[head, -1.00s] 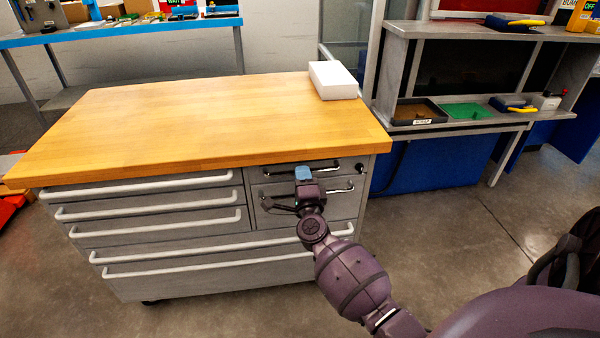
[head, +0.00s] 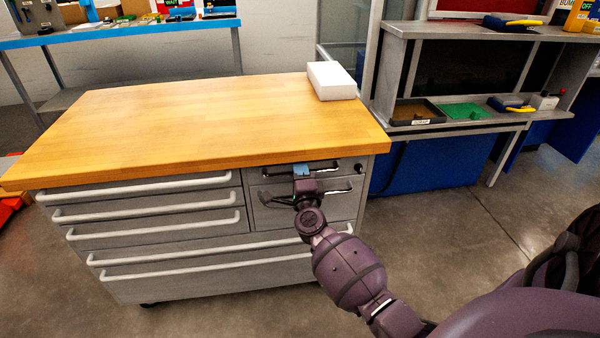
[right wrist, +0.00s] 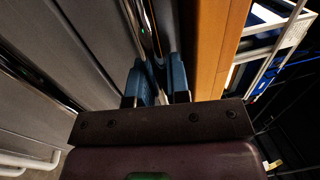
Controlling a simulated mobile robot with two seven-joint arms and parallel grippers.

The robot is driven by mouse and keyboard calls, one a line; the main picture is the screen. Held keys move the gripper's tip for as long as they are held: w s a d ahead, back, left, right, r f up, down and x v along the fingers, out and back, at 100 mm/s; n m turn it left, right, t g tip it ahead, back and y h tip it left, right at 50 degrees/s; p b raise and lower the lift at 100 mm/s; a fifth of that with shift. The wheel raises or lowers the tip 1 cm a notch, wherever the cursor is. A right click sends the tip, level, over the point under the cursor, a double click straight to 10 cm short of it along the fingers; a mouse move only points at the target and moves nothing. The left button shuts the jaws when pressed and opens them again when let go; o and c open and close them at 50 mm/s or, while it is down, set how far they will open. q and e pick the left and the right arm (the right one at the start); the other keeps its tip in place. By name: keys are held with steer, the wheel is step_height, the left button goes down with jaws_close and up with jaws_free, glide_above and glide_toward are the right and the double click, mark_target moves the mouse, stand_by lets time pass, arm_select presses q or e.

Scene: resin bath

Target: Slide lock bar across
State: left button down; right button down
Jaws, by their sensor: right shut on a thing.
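My right gripper (head: 301,171) is at the top right small drawer (head: 274,181) of a grey wood-topped cabinet. Its blue fingers are shut on a dark bar on the drawer front, just under the worktop edge. The bar (head: 327,168) runs sideways and shows to the right of the fingers. In the right wrist view the bar (right wrist: 154,28) passes between the two blue fingers (right wrist: 159,85). I cannot tell whether it is the lock bar or the drawer's handle. The fingers hide the gripped part. My left gripper is not in view.
The wooden worktop (head: 200,115) overhangs close above my right gripper. A white box (head: 331,80) lies on its back right corner. A grey shelf unit (head: 455,128) with trays stands right; open floor lies in front.

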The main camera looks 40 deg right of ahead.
steer(key=shift+s+d+r, duration=0.1)
steer(key=shift+s+d, duration=0.2)
steer(key=shift+d, duration=0.2)
steer(key=shift+s+d, duration=0.25)
steer(key=shift+d, duration=0.2)
steer(key=shift+s+d, duration=0.2)
steer(key=shift+d, duration=0.15)
steer(key=c, duration=1.4)
jaws_free()
steer(key=shift+a, duration=0.1)
